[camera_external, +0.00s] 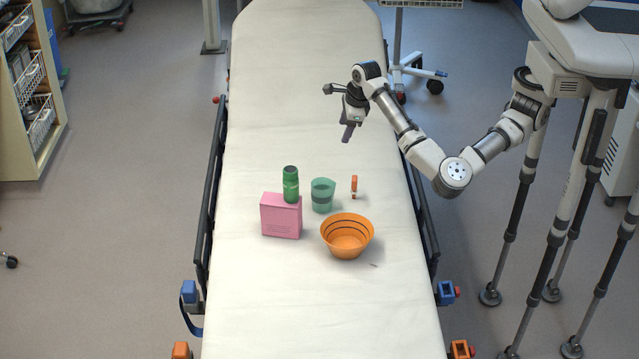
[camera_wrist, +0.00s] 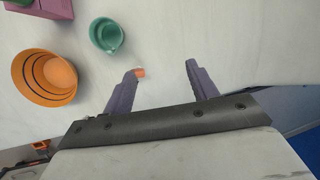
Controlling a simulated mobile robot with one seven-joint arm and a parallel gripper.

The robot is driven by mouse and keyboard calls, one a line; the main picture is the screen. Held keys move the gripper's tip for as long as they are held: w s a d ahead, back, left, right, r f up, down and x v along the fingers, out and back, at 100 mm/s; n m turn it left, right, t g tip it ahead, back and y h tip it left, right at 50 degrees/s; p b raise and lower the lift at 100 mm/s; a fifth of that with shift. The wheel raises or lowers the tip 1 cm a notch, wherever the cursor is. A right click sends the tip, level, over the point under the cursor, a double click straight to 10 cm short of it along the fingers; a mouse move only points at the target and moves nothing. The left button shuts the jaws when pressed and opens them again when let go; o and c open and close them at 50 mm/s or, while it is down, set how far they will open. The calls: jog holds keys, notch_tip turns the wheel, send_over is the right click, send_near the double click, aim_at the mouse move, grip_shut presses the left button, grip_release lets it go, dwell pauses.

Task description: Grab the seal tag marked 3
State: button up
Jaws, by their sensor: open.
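A small orange-and-white upright item (camera_external: 354,187) stands on the stretcher sheet, right of the green cup. It may be the seal tag, but no number 3 can be read on it. In the wrist view a small orange piece (camera_wrist: 141,72) shows right beside the tip of the left finger, which may hide part of it. My gripper (camera_external: 347,136) is above the sheet, farther up the stretcher than this item. In the wrist view my gripper (camera_wrist: 160,69) has its two purple fingers apart, with only sheet between them.
A green cup (camera_external: 322,195), an orange bowl (camera_external: 347,239), a pink box (camera_external: 281,216) and a green bottle (camera_external: 291,185) stand close together on the stretcher. A tiny dark mark (camera_external: 373,265) lies near the bowl. Side rails (camera_external: 210,190) edge the stretcher. Its far half is clear.

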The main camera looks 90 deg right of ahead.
aim_at(355, 178)
jog(key=s+a+f+g, duration=0.1)
jog(key=f, duration=0.3)
jog(key=s+a+f+m+g+y, duration=0.1)
jog(key=f, duration=0.2)
jog(key=s+a+f+m+y, duration=0.1)
jog(key=f, duration=0.3)
jog(key=shift+a+f+g+p, duration=0.25)
jog(key=shift+f+g+p, duration=0.1)
jog(key=shift+g+p, duration=0.05)
jog(key=shift+w+f+p, duration=0.1)
jog(key=shift+f+p, duration=0.65)
jog(key=shift+f, duration=2.4)
jog(key=shift+c, duration=0.2)
jog(key=c, duration=1)
